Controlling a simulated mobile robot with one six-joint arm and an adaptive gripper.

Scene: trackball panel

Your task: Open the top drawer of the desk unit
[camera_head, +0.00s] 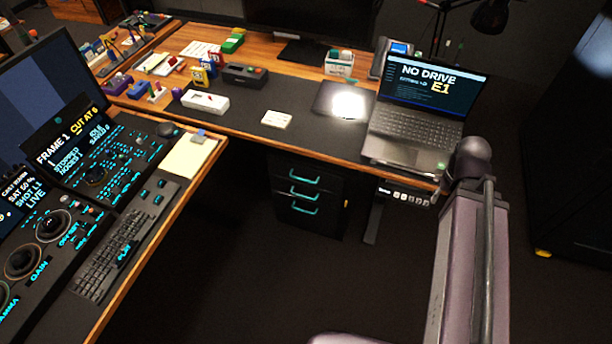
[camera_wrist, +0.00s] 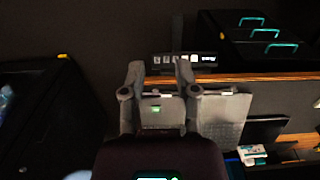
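The dark desk unit (camera_head: 335,205) stands under the desk, with three stacked drawers, each with a cyan handle. The top drawer's handle (camera_head: 306,178) is just below the desktop, and its drawer looks closed. In the wrist view, which looks upside down, the top handle (camera_wrist: 281,48) is the one nearest the desk edge. My gripper (camera_wrist: 160,68) shows in the wrist view with its two fingers apart and nothing between them. It is to the left of the handles in that view, clearly apart from them.
The desk (camera_head: 290,142) has an overhanging front edge above the drawers. An open laptop (camera_head: 415,125) sits on it, with a small control strip (camera_head: 403,194) below the edge. A side desk with a keyboard (camera_head: 122,240) is left. Floor before the drawers is clear.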

